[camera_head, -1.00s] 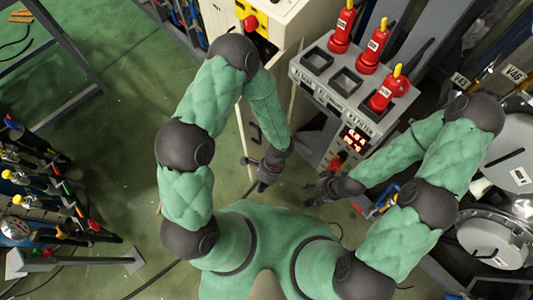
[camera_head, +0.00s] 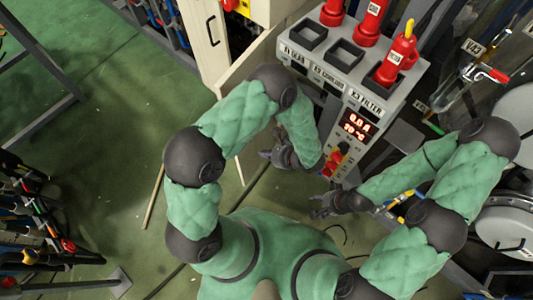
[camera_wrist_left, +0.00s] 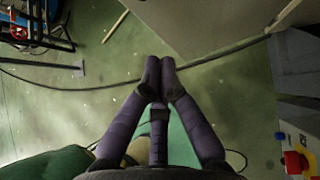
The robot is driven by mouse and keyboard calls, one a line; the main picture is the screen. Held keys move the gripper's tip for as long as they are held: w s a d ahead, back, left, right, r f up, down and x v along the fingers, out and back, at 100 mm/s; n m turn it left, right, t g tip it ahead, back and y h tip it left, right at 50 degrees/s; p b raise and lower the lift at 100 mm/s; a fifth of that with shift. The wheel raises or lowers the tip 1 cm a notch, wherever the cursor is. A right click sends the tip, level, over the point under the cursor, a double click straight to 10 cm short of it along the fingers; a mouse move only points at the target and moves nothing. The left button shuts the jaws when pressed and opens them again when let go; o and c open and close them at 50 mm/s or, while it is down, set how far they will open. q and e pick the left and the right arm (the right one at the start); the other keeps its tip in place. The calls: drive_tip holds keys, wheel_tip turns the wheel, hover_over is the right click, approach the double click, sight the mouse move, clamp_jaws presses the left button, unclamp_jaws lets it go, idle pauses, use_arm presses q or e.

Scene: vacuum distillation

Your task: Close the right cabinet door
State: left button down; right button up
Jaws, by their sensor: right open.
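The cream cabinet (camera_head: 196,45) stands at the top of the head view, its front door with a black handle (camera_head: 212,30). A beige panel (camera_head: 250,67), apparently the right door standing open, juts out from it towards the grey control box. In the left wrist view the panel (camera_wrist_left: 205,25) fills the top middle. My right gripper (camera_head: 318,205) is open and empty, low beside the control box. The door's hinge is hidden.
The grey control box (camera_head: 345,95) with red bottles (camera_head: 397,62) and a lit display stands right of the panel. A cable (camera_wrist_left: 90,82) and a thin stick (camera_head: 153,197) lie on the green floor. Tools (camera_head: 30,225) stand at far left.

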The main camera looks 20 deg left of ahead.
use_arm(q)
drive_tip(key=w+a+f+b, duration=0.2)
drive_tip(key=a+f+b, duration=0.1)
drive_tip(key=a, duration=0.5)
drive_tip(key=shift+a+f, duration=0.4)
drive_tip(key=shift+f, duration=0.35)
